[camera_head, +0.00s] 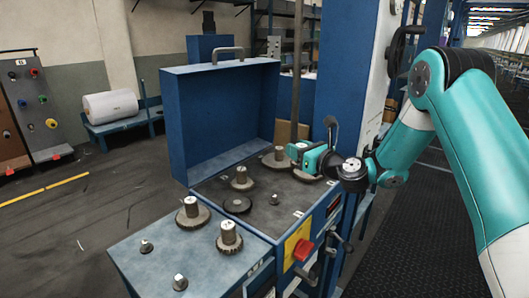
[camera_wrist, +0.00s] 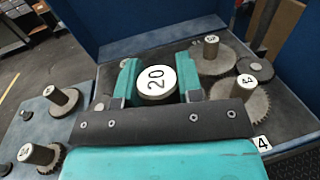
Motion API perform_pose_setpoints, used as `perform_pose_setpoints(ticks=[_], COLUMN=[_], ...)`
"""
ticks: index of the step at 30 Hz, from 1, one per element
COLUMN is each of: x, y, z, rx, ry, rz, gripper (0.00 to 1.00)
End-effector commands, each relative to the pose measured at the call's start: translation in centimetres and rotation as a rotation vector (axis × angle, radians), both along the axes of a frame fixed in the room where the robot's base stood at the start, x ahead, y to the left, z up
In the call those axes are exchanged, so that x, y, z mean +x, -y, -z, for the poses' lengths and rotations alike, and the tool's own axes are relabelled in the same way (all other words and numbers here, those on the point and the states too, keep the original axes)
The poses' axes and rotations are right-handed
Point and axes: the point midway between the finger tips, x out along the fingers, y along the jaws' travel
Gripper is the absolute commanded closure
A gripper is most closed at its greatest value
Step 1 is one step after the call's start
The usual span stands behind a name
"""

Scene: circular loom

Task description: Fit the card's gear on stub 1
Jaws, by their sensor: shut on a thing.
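My gripper (camera_head: 304,153) is shut on the hub of a gear with a white top marked 20 (camera_wrist: 157,82). The hub sits between the two teal fingers above the machine's dark deck (camera_head: 262,215). The toothed part of this gear is hidden in the wrist view, and I cannot tell its clearance from the deck. Small bare stubs show on the front shelf (camera_head: 146,246) and on the deck (camera_head: 275,199). Their number labels are too small to read, so I cannot tell which is stub 1. A yellow panel (camera_head: 297,243) is on the deck's front; no gear number is readable on it.
Two gears on posts (camera_head: 193,213) (camera_head: 229,237) stand on the left shelf. More gears (camera_head: 241,178) (camera_head: 279,155) and a dark flat disc (camera_head: 237,203) are on the deck. A label 4 (camera_wrist: 262,143) lies at the deck edge. The raised blue lid (camera_head: 215,115) stands behind.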

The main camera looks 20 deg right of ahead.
Motion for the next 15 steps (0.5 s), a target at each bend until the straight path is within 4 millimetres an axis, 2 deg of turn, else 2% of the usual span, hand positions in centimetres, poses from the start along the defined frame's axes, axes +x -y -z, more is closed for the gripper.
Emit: perform_pose_setpoints(ticks=[1,3,6,9,15], x=[0.1,0.1,0.0,-0.1,-0.2], y=[-2.3,-4.7,-7.0,-7.9,-8.0], z=[-0.2,-0.1,-0.1,0.0,0.8], rx=[0.0,-0.001,-0.002,-0.003,-0.003], ry=[0.002,0.002,0.003,0.003,0.003], rz=[-0.057,-0.118,-0.177,-0.202,-0.205], gripper=[1.0,1.0,1.0,1.0,1.0])
